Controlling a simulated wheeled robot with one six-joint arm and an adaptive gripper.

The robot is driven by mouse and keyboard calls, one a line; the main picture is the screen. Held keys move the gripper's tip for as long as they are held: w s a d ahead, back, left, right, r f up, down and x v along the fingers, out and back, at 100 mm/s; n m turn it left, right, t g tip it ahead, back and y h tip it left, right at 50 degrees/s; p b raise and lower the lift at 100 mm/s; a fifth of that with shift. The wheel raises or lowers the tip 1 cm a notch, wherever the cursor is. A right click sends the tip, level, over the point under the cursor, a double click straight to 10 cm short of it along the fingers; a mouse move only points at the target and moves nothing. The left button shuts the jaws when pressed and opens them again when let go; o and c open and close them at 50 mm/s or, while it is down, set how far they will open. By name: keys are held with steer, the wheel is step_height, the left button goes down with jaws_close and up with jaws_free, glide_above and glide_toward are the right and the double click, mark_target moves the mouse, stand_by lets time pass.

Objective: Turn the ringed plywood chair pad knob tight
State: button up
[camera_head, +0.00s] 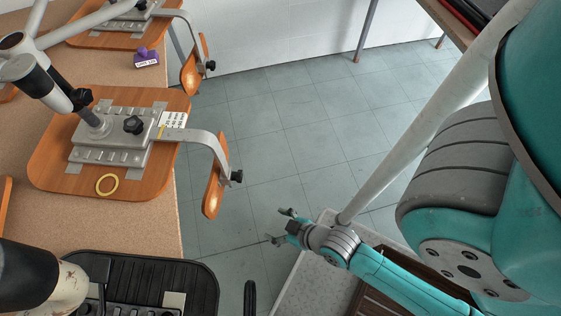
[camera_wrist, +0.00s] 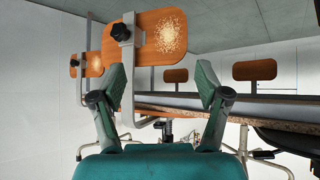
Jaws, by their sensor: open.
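The plywood chair seat (camera_head: 50,170) lies upside down on the bench with a yellow ring (camera_head: 107,184) on it. A black knob (camera_head: 133,125) sits on its metal plate. Its bent metal bar (camera_head: 205,137) runs out past the bench edge to an upright back pad (camera_head: 215,185), with another black knob (camera_head: 237,176) on that pad's bar. My gripper (camera_head: 282,226) is open and empty over the floor, right of and below the pad, touching nothing. In the wrist view, a plywood pad (camera_wrist: 160,45) and a black knob (camera_wrist: 121,32) show beyond my open fingers; the ring does not show there.
Another upturned plywood chair (camera_head: 95,38) lies farther back, with a purple stamp-like object (camera_head: 146,57) beside it. A black chair seat (camera_head: 205,290) is at the front. The tiled floor (camera_head: 300,130) right of the bench is clear. A table (camera_head: 450,22) stands at upper right.

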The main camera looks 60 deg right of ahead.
steer(key=shift+s+a+r+t, duration=0.3)
steer(key=shift+s+r, duration=0.3)
steer(key=shift+r, duration=0.2)
